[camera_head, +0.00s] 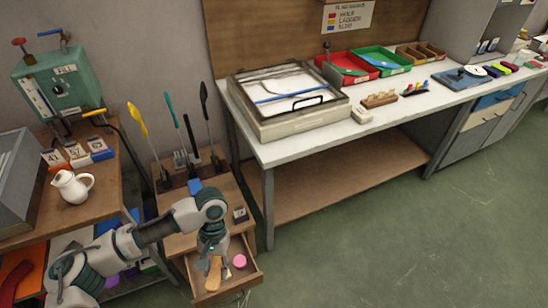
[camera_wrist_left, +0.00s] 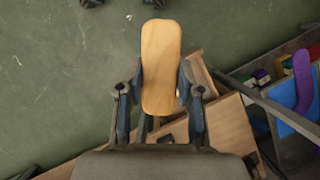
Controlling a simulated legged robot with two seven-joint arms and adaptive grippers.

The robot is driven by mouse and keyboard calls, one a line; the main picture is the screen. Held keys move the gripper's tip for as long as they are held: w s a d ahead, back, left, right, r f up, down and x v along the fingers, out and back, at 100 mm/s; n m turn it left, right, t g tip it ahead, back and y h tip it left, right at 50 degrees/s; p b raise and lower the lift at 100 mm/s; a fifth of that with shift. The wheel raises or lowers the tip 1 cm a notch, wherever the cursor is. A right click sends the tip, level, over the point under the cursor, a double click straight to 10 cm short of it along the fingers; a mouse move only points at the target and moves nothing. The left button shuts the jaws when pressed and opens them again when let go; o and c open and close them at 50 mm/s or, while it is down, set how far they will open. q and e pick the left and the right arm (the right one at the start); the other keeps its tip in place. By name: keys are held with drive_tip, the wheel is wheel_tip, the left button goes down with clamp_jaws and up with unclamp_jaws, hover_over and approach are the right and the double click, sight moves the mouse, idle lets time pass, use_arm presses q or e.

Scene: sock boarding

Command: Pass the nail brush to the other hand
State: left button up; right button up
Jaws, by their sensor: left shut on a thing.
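The nail brush shows as a wooden, rounded block (camera_head: 213,274), below my left gripper (camera_head: 212,252) and over the open drawer in the head view. In the left wrist view my left gripper (camera_wrist_left: 156,98) has its two fingers on either side of the brush's wooden back (camera_wrist_left: 160,62) and is shut on it. The bristles are hidden there. The brush stands out past the fingertips, with green floor and the drawer's edge beyond it. My right gripper is in neither view.
The open drawer (camera_head: 254,276) holds a pink round thing (camera_head: 239,261). Its small wooden cabinet (camera_head: 180,243) carries several upright long-handled tools. A white jug (camera_head: 72,187) stands on the left table. The long white bench (camera_head: 285,151) is at the right; the green floor (camera_head: 400,240) before it is clear.

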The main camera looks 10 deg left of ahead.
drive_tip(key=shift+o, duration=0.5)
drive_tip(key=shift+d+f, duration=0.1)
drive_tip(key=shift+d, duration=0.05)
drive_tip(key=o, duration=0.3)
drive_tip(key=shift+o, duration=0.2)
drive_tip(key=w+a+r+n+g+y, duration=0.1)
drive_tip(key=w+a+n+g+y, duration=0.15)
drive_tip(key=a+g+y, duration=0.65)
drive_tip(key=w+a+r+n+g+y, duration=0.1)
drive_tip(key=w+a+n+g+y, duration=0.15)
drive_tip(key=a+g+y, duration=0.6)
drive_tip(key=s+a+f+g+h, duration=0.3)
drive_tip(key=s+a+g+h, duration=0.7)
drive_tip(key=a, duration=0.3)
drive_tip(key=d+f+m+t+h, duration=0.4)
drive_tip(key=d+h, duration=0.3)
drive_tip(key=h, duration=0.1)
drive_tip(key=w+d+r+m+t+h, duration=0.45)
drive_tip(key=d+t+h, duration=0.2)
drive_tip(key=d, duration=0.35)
use_arm(q)
drive_tip(key=d+r+m+y, duration=0.1)
drive_tip(key=d+r+m, duration=0.1)
drive_tip(key=d, duration=2.3)
drive_tip(key=shift+m, duration=0.6)
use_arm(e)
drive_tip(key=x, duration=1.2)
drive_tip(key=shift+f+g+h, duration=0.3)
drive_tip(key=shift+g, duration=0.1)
